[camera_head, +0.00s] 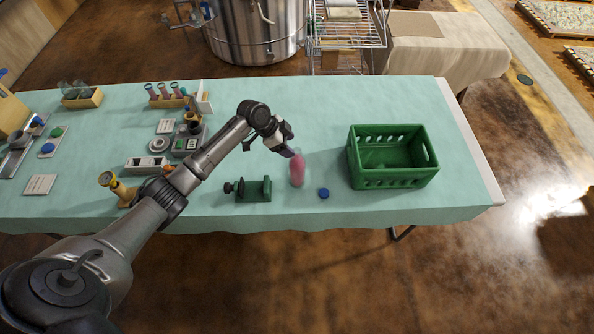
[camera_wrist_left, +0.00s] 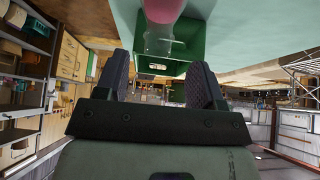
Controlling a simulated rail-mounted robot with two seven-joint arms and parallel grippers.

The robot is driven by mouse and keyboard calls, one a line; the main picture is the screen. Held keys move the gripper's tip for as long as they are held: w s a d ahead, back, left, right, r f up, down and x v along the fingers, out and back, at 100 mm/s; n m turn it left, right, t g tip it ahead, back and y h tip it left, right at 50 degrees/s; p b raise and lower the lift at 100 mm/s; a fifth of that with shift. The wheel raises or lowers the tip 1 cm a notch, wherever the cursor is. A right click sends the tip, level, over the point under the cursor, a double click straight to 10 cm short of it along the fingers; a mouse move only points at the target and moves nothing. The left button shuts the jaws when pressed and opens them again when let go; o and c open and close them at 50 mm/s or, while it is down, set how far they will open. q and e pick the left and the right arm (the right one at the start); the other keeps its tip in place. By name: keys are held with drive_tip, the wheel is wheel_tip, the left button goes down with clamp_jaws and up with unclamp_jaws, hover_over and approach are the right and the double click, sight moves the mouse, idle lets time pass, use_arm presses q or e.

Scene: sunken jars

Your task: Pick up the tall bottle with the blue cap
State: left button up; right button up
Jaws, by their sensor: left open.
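A tall clear bottle (camera_head: 297,171) with pink contents stands upright near the front edge of the table. Its top is close to my left gripper, and I cannot make out a cap on it. A round blue cap-like thing (camera_head: 323,193) lies on the table just right of the bottle. My left gripper (camera_head: 291,153) is at the bottle's upper end, open. In the left wrist view the fingers (camera_wrist_left: 160,80) are spread, and the pink bottle (camera_wrist_left: 163,10) shows beyond them at the top, not gripped. My right gripper is not in view.
A green crate (camera_head: 394,183) stands to the right of the bottle. A dark green clamp-like fixture (camera_head: 253,196) is to its left. A yellow-brass object (camera_head: 117,187), racks and small tools fill the left part. The teal table (camera_head: 290,100) is clear behind the bottle.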

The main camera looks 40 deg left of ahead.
sight(297, 152)
use_arm(q)
drive_tip(key=shift+x, duration=2.65)
drive_tip(key=shift+c, duration=0.2)
clamp_jaws()
